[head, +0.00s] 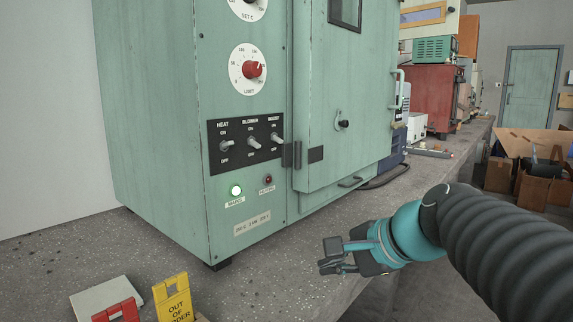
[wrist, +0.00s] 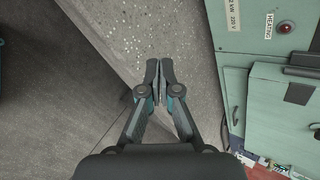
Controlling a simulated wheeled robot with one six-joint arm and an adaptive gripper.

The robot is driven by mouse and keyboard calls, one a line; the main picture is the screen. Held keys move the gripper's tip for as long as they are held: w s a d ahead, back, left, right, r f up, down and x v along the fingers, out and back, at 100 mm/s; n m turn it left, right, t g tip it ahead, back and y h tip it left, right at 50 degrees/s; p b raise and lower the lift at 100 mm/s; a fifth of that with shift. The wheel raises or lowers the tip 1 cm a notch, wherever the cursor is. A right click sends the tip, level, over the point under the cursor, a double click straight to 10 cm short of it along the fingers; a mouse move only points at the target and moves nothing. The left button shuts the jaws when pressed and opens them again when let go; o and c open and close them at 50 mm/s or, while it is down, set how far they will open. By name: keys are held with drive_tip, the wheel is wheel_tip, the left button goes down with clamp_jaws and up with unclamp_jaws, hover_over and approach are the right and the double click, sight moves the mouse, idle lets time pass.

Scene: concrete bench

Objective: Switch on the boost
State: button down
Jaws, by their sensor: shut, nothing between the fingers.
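The boost switch (head: 277,139) is the right-hand one of three toggle levers on a black panel (head: 245,145) on the front of a green oven cabinet (head: 160,120). Its label has ON above and OFF below; its lever is too small to tell its position surely. My gripper (head: 328,256) is low over the bench, right of and below the panel, well apart from the switch. In the wrist view my gripper (wrist: 159,68) is shut and empty, above the bench edge. The switches are out of the wrist view.
The heat switch (head: 226,146) and blower switch (head: 253,143) sit left of boost. A yellow sign (head: 173,299) stands in front.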

drive_tip(key=w+a+r+m+t+y+b, duration=0.25)
drive_tip(key=w+r+m+y, duration=0.25)
drive_tip(key=w+r+m, duration=0.45)
drive_tip(key=m+t+y+b, duration=0.2)
drive_tip(key=m, duration=0.2)
approach(273, 147)
drive_tip(key=v, duration=0.4)
drive_tip(key=shift+w+d+f+n, duration=0.1)
drive_tip(key=shift+w+f+n, duration=0.05)
drive_tip(key=shift+w+n, duration=0.15)
drive_tip(key=x, duration=1)
drive_tip(key=shift+s+p, duration=0.1)
drive_tip(key=shift+p, duration=0.2)
drive_tip(key=shift+g+p, duration=0.25)
drive_tip(key=shift+p, duration=0.05)
